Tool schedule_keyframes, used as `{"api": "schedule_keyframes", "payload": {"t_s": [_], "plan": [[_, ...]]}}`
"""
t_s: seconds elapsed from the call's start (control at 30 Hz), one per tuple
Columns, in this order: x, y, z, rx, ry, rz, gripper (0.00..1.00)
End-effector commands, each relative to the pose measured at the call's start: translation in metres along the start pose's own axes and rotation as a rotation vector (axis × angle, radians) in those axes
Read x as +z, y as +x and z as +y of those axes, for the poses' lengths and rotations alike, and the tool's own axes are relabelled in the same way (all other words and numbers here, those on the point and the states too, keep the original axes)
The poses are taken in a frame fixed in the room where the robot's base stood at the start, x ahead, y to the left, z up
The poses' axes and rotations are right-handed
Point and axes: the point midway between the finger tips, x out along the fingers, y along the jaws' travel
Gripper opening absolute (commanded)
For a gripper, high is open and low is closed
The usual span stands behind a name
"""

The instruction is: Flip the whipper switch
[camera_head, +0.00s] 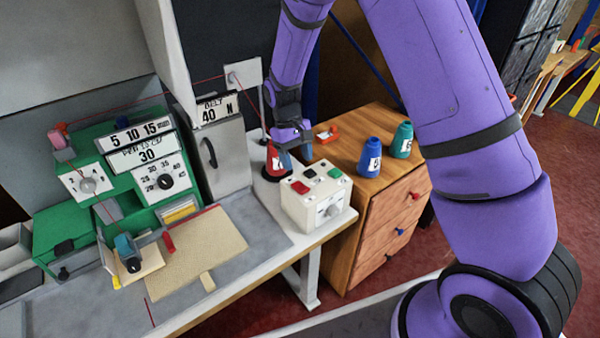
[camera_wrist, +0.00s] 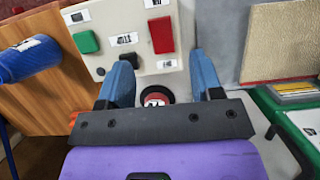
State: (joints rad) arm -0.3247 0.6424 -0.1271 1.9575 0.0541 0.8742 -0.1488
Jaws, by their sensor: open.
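A cream control box (camera_head: 305,210) stands at the right end of the workbench. Its top carries a red button (camera_head: 300,187), a small black part (camera_head: 309,173) and a green button (camera_head: 336,172); a dial is on its front. No label I can read tells which is the whipper switch. In the wrist view the red button (camera_wrist: 161,35) and green button (camera_wrist: 86,41) lie beyond my fingers. My gripper (camera_head: 294,152) is open and empty, above the back of the box, over a red thread cone (camera_head: 273,163). The cone also shows between the fingers in the wrist view (camera_wrist: 155,98).
A wooden drawer cabinet (camera_head: 385,225) with a blue cone (camera_head: 370,157) and a teal cone (camera_head: 402,140) stands to the right. A grey housing (camera_head: 226,158) and green machine (camera_head: 125,190) are left. A tan rug piece (camera_head: 195,255) lies on the bench. A red thread crosses behind.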

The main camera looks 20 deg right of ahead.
Motion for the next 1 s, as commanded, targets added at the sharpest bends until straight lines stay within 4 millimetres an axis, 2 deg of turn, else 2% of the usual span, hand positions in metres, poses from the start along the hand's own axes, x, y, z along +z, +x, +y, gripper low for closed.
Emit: {"api": "schedule_keyframes", "payload": {"t_s": [0.1,0.23,0.67,0.77,0.83,1.0], "plan": [[-0.001,-0.015,0.0,0.0,0.0,0.002,0.6],[0.0,-0.025,0.0,0.0,0.0,0.0,0.6],[0.002,-0.03,0.001,-0.001,0.001,0.004,0.6],[0.01,-0.043,0.003,-0.005,0.01,0.025,0.6],[0.02,-0.058,0.006,-0.01,0.02,0.052,0.6],[0.059,-0.103,0.014,-0.024,0.053,0.136,0.6]]}}
